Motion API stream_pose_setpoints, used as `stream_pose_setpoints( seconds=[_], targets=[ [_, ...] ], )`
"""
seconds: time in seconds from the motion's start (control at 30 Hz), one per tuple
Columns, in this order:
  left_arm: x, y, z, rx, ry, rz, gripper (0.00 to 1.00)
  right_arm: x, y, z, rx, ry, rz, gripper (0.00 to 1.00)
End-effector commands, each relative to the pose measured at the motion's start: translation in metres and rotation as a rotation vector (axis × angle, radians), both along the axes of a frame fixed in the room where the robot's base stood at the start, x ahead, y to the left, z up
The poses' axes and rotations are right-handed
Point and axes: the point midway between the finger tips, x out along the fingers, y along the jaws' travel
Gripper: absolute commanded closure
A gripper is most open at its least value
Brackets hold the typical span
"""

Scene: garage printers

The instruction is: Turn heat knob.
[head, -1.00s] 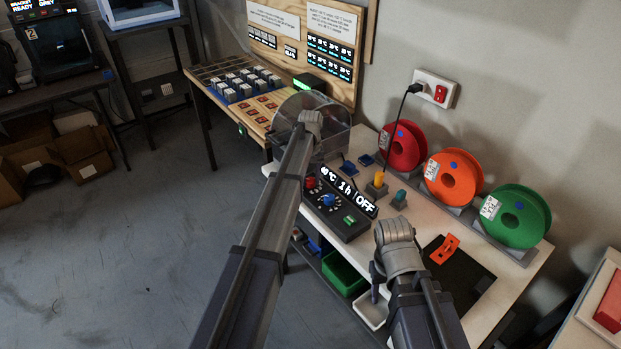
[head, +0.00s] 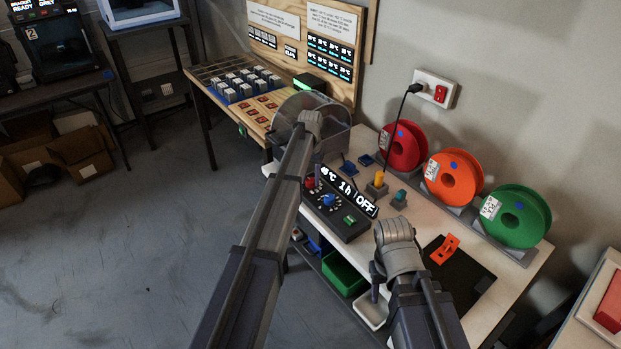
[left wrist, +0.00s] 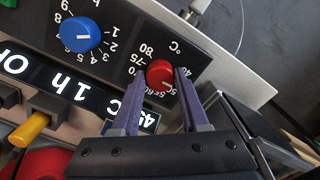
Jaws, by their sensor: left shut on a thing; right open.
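The red heat knob (left wrist: 160,74) sits on the dark control panel of the dryer box (head: 349,229), inside a printed °C scale. It also shows in the head view (head: 309,183), beside my left arm. In the left wrist view my left gripper (left wrist: 160,82) has one finger on each side of the knob and is shut on it. The display (left wrist: 75,90) reads about 45 °C, 1 h, OFF; a finger partly covers it. In the head view my right gripper (head: 374,291) hangs low in front of the bench, mostly hidden by its own arm.
A blue knob (left wrist: 81,36) with a number scale is beside the heat knob, and a green switch (head: 349,220) is further along. A yellow plug (head: 379,179), a clear lid (head: 335,135) and red, orange and green spools (head: 522,228) stand behind on the bench.

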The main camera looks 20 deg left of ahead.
Motion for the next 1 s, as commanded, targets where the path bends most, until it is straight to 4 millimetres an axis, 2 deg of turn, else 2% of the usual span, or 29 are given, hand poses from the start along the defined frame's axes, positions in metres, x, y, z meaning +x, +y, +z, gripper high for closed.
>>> stream_pose_setpoints(
  seconds=[0.57,0.6,0.83,1.0],
  targets=[
    [-0.0001,0.0000,0.0000,0.000,0.000,-0.036,1.00,0.0000,0.0000,0.0000,0.000,0.000,0.000,0.50],
    [-0.0001,0.0000,0.0000,0.000,0.000,-0.036,0.53,0.0000,0.0000,0.0000,0.000,0.000,0.000,0.50],
    [-0.0001,0.0000,0.0000,0.000,0.000,-0.035,0.27,0.0000,0.0000,0.0000,0.000,0.000,0.000,0.50],
    [-0.0001,0.0000,0.0000,0.000,0.000,-0.035,0.26,0.0000,0.0000,0.0000,0.000,0.000,0.000,0.50]
  ],
)
